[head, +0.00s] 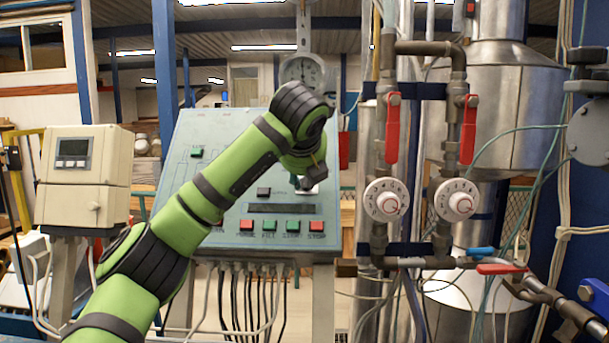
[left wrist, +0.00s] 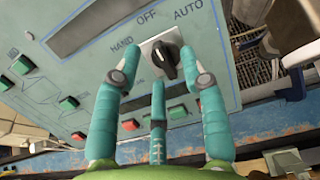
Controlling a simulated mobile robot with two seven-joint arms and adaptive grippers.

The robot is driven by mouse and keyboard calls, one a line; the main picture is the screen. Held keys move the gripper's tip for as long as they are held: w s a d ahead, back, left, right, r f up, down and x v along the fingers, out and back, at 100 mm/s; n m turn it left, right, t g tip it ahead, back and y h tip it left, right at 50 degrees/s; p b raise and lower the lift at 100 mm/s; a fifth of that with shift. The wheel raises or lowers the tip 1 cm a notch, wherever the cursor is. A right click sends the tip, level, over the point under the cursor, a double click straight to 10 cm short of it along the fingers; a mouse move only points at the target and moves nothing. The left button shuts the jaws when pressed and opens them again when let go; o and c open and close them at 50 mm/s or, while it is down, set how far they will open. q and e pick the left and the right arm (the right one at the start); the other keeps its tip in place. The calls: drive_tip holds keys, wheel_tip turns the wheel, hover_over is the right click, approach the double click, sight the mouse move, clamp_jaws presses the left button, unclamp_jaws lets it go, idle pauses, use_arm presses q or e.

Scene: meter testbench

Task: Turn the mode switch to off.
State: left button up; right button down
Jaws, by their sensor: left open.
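The mode switch (left wrist: 165,60) is a black knob on a white square plate on the panel, with HAND, OFF and AUTO printed around it in the left wrist view. Its grip bar runs roughly up and down in that picture; I cannot tell surely which label it points to. My left gripper (left wrist: 160,66) is open, with teal fingers on either side of the knob and a third finger below it. No finger clearly touches the knob. In the head view, my left arm covers much of the panel (head: 225,150) and hides most of the switch. My right gripper is not in view.
Green and red push buttons (head: 269,225) line the panel's lower edge, with cables hanging below. Pipes with red-handled valves (head: 392,130) and white dials (head: 386,200) stand to the right. A beige meter box (head: 85,160) stands at the left.

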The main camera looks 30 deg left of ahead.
use_arm(q)
drive_tip(key=v, duration=1)
drive_tip(key=shift+s+r, duration=0.15)
drive_tip(key=shift+s, duration=0.1)
